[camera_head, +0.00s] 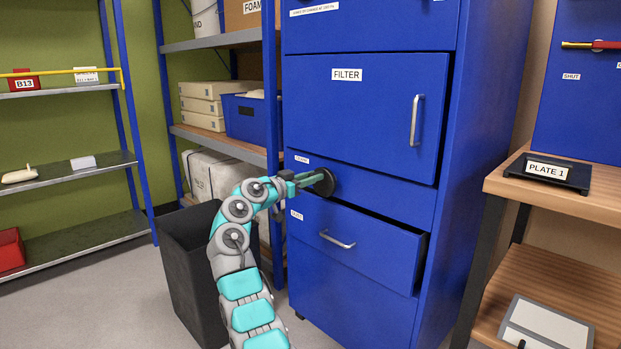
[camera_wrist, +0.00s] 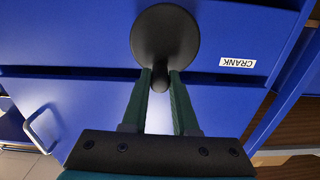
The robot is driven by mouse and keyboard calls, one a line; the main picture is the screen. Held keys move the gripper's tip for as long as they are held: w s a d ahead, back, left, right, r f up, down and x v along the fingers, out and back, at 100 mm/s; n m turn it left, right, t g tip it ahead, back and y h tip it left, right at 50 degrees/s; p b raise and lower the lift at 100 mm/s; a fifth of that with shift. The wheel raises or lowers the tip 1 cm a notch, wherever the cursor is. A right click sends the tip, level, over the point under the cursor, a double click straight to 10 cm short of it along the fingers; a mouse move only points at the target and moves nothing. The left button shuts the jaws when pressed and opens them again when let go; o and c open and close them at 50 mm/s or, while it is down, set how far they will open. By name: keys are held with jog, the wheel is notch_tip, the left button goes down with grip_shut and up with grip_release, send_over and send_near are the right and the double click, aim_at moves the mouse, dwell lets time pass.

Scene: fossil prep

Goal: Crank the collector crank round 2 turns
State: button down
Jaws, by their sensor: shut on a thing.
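The collector crank (camera_head: 323,182) is a dark round disc on the front of the blue cabinet, between the FILTER door and the lower drawer. In the wrist view the crank's disc (camera_wrist: 165,27) is at the top centre, with a dark knob sticking out from its lower part. A CRANK label (camera_wrist: 237,62) is to its right there. My gripper (camera_head: 309,180) reaches the crank from the left in the head view. In the wrist view my gripper's green fingers (camera_wrist: 161,80) are on either side of the knob and shut on it. The fingers partly hide the knob.
The lower drawer (camera_head: 350,240) stands slightly out, with a silver handle. The FILTER door (camera_head: 365,110) is above the crank. A dark open bin (camera_head: 180,250) stands left of my arm. A wooden bench (camera_head: 590,203) is at the right.

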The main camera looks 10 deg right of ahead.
dwell(0.5)
jog(key=c, duration=0.7)
grip_release()
jog(key=shift+a, duration=0.1)
jog(key=shift+b+v, duration=0.3)
jog(key=shift+v, duration=3.5)
